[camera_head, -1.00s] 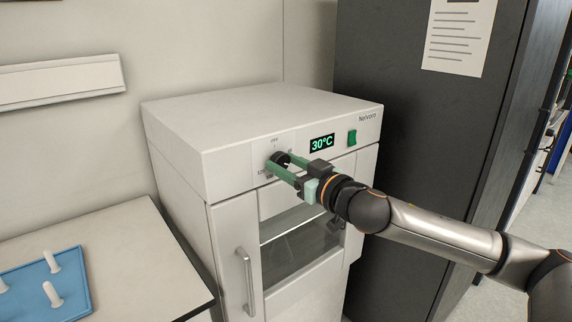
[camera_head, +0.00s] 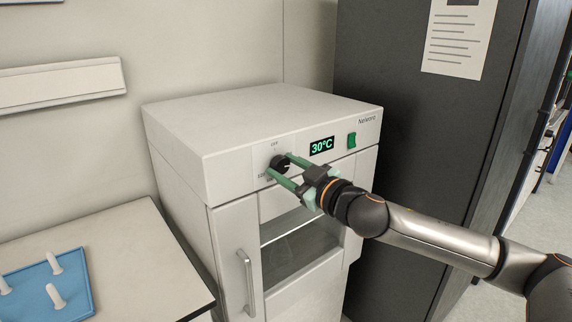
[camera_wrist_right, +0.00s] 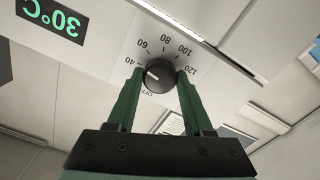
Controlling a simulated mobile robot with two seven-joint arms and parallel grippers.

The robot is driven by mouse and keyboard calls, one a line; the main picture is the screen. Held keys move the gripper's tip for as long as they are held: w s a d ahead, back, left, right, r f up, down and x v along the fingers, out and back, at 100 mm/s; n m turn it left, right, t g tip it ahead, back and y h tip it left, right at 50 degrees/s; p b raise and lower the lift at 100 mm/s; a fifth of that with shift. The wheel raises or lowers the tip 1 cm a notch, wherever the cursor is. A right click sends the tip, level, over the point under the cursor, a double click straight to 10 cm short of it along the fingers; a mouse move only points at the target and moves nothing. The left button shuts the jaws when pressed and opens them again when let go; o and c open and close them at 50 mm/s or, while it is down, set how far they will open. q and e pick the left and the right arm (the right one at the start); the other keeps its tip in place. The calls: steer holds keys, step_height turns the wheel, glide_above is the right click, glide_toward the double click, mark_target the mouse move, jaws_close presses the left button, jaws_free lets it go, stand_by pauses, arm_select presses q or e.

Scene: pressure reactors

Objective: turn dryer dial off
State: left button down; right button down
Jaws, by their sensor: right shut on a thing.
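The dryer (camera_head: 215,135) is a white cabinet with a black round dial (camera_head: 279,163) on its upper front panel. Its display (camera_head: 321,145) reads 30°C. My right gripper (camera_head: 282,170) is shut on the dial, its green fingers reaching in from the lower right. In the right wrist view the dial (camera_wrist_right: 158,77) sits between the fingertips (camera_wrist_right: 159,74), one on each side. Its white pointer mark points left, toward the side with the 40 and OFF labels; the exact setting is hard to tell. My left gripper is not in view.
A green switch (camera_head: 351,139) is right of the display. The dryer door has a vertical handle (camera_head: 246,281) and a window below the dial. A dark cabinet (camera_head: 420,130) stands close on the right. A bench (camera_head: 135,240) with a blue pegged tray (camera_head: 75,262) is at left.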

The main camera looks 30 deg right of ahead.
steer(key=shift+n+p, duration=0.35)
steer(key=shift+n, duration=0.65)
steer(key=n+p, duration=0.1)
steer(key=n, duration=0.2)
steer(key=shift+n, duration=0.3)
steer(key=n+p, duration=0.2)
steer(key=n, duration=0.1)
steer(key=shift+n, duration=0.3)
steer(key=n+p, duration=0.2)
steer(key=n, duration=0.3)
steer(key=shift+n, duration=0.3)
steer(key=n+p, duration=0.2)
steer(key=n, duration=0.3)
steer(key=shift+c, duration=1.4)
jaws_free()
